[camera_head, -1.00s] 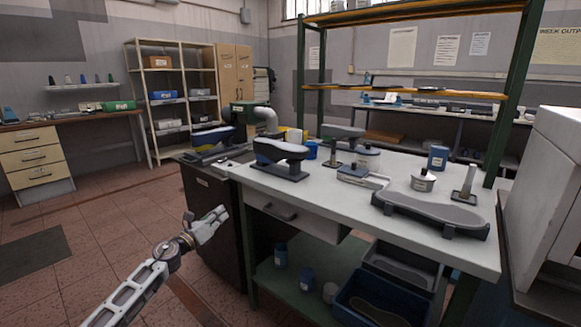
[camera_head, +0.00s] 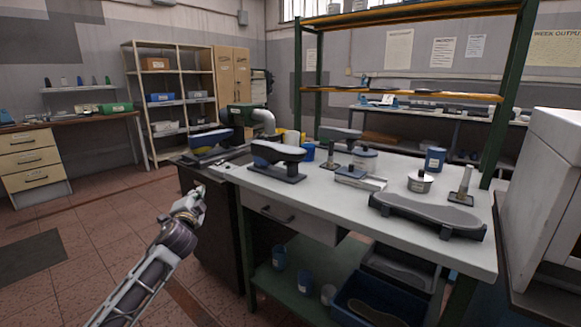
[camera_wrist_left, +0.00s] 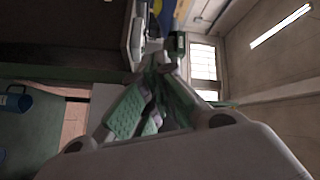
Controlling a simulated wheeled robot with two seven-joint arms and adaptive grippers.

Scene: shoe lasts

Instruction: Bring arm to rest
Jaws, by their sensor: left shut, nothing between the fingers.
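My left arm comes in from the lower left in the head view. Its gripper (camera_head: 193,203) is in the air in front of the dark cabinet, left of the white workbench (camera_head: 345,208), and holds nothing. In the left wrist view the green-padded fingers (camera_wrist_left: 152,98) are together with nothing between them. My right gripper is not in view.
On the workbench stand a blue-grey shoe last (camera_head: 277,158) on a stand, a grey sole-shaped plate (camera_head: 428,213) and a small metal tin (camera_head: 420,182). A dark cabinet (camera_head: 212,225) stands close to my left gripper. Open tiled floor (camera_head: 100,230) lies to the left.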

